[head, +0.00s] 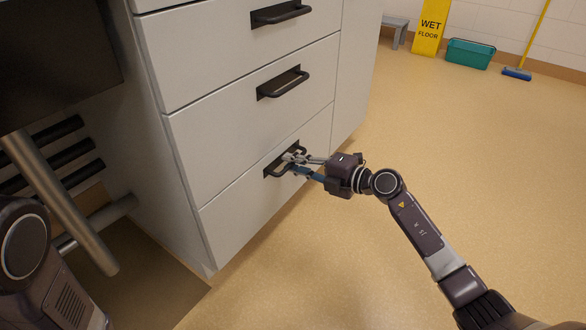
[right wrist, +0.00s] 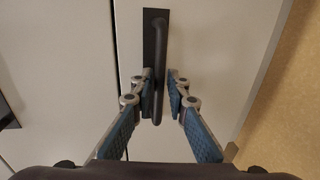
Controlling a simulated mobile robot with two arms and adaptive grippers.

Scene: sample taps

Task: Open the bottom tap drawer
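The bottom drawer (head: 228,217) is a pale grey front, flush with the cabinet. It has a black bar handle (head: 272,170) on a dark backing plate; the handle stands upright in the right wrist view (right wrist: 158,60). My right gripper (head: 292,163) is at this handle. In the right wrist view its two fingertips (right wrist: 161,90) lie on either side of the bar, with narrow gaps, so it looks open around the handle. My left gripper is not in view; only part of my left arm shows at the lower left.
Two more drawers with black handles, a middle one (head: 284,84) and an upper one (head: 282,13), sit above, both shut. The floor right of the cabinet is clear. A yellow wet floor sign (head: 430,27), teal tub (head: 470,54) and blue broom (head: 517,74) stand far back.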

